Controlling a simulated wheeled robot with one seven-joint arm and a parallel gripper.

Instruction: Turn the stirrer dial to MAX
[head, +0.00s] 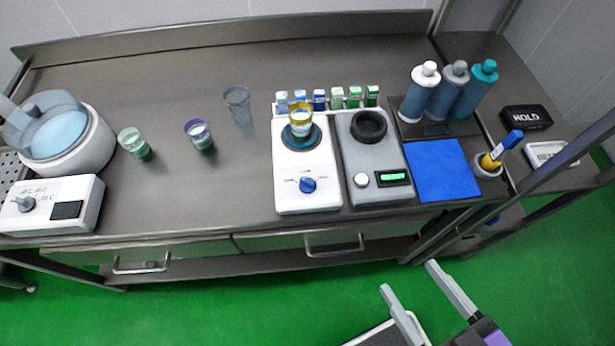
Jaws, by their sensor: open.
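The stirrer (292,205) is a white box on the steel bench. A blue dial (308,185) sits on its front part, with small printed marks around it that are too small to read. I cannot tell clearly which mark the dial points at. A small glass with a yellow rim (301,118) stands on the stirrer's round plate. My gripper (411,278) is open and empty, in front of the bench over the green floor. It is to the right of the dial and nearer the camera, apart from everything on the bench.
A grey device (378,166) with a green display stands right beside the stirrer, with a blue mat (443,172) farther right. Cups (134,144) and a white round bath (85,150) stand left. Bare bench lies left of the stirrer.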

